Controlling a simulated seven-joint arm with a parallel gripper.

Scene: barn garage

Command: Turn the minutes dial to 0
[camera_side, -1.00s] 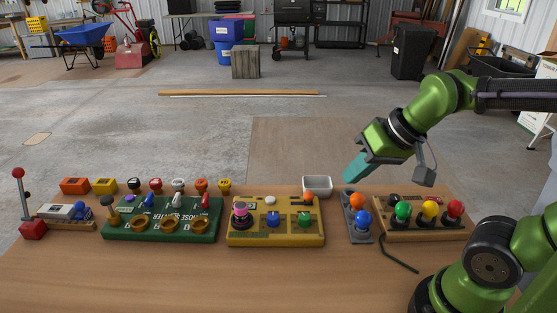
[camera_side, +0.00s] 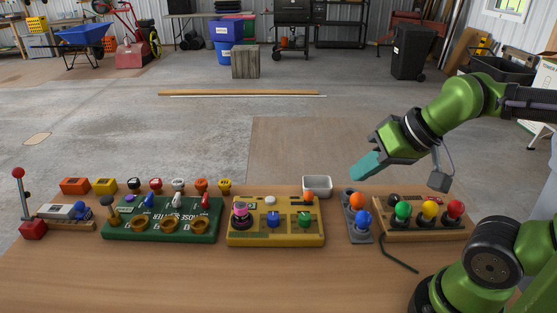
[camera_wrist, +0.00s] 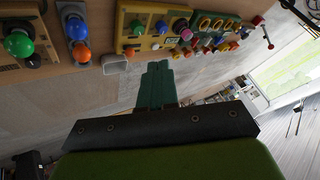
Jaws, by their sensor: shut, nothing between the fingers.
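A yellow box (camera_side: 275,239) stands mid-table in the side view and carries a blue dial (camera_side: 273,219) and a green dial (camera_side: 304,218). A pink knob (camera_side: 240,211) sits at its left. The labels are too small to tell which is the minutes dial. In the wrist view the yellow box (camera_wrist: 128,42) is at the top, with the blue dial (camera_wrist: 161,27) and green dial (camera_wrist: 137,27) showing. My gripper (camera_side: 357,175) is shut and empty, in the air behind and right of the box, touching nothing. Its teal fingers also show in the wrist view (camera_wrist: 158,66).
A white bin (camera_side: 317,187) sits behind the box's right end. A grey base with orange and blue knobs (camera_side: 357,232) and a wooden board with coloured knobs (camera_side: 428,232) stand to the right. A green panel (camera_side: 162,237) is at the left. The front of the table is clear.

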